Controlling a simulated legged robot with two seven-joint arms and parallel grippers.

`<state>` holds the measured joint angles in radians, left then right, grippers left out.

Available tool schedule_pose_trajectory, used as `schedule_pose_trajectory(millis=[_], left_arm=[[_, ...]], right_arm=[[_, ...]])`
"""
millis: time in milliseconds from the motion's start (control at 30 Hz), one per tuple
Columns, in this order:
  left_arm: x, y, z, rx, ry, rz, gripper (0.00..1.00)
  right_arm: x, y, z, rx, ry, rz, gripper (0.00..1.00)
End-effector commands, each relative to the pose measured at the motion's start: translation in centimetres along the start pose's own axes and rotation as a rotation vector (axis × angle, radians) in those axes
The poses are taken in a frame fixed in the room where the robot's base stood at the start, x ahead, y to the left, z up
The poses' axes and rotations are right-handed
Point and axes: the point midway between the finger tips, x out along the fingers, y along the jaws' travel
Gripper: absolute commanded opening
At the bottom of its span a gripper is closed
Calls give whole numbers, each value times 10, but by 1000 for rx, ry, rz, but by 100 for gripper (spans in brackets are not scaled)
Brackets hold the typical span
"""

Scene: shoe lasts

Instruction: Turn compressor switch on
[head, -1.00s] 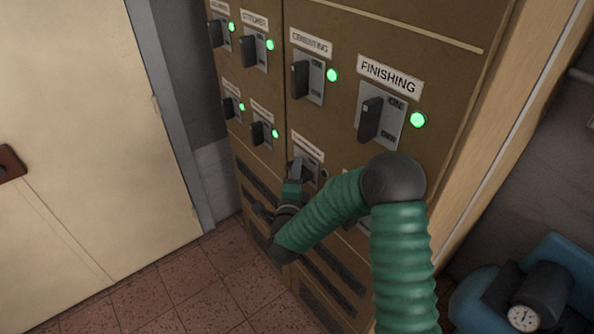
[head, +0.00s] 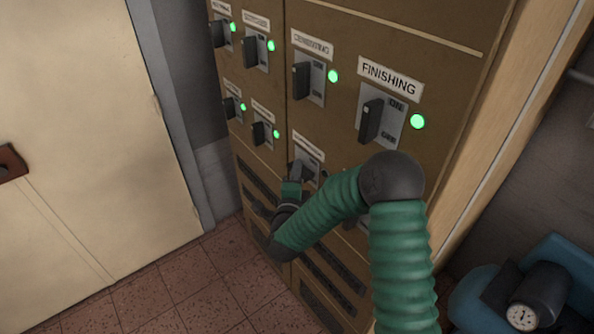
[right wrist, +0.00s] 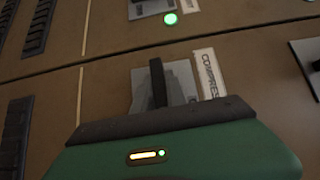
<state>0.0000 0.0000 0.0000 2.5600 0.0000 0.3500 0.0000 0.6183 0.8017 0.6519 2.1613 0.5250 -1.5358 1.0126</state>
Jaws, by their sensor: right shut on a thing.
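The compressor switch is a dark lever on a grey plate (right wrist: 180,82), beside a white label reading "COMPRESS..." (right wrist: 209,75) in the right wrist view. In the head view its label (head: 308,145) is in the lower row of the brown panel, left of my arm's elbow. My right gripper (head: 297,171) is at this switch, shut on its lever (right wrist: 158,84). The gripper's dark edge and green body cover the lower part of the plate. No lit lamp shows beside this switch. My left gripper is not in view.
The brown panel (head: 430,60) carries several other switches with green lamps lit, including FINISHING (head: 371,120) at the upper right. A cream door (head: 90,110) stands left. A blue machine with a gauge (head: 522,316) is at the lower right.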

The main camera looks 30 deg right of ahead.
Motion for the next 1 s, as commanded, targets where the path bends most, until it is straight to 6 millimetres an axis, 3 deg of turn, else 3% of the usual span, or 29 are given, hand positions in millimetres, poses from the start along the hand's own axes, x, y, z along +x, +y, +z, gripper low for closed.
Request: schedule_pose_trajectory(millis=[467,1000], left_arm=[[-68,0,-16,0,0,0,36],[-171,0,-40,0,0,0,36]], right_arm=[[-2,-6,-1,-245,0,252,0],[-2,-8,0,-606,-3,614,0]])
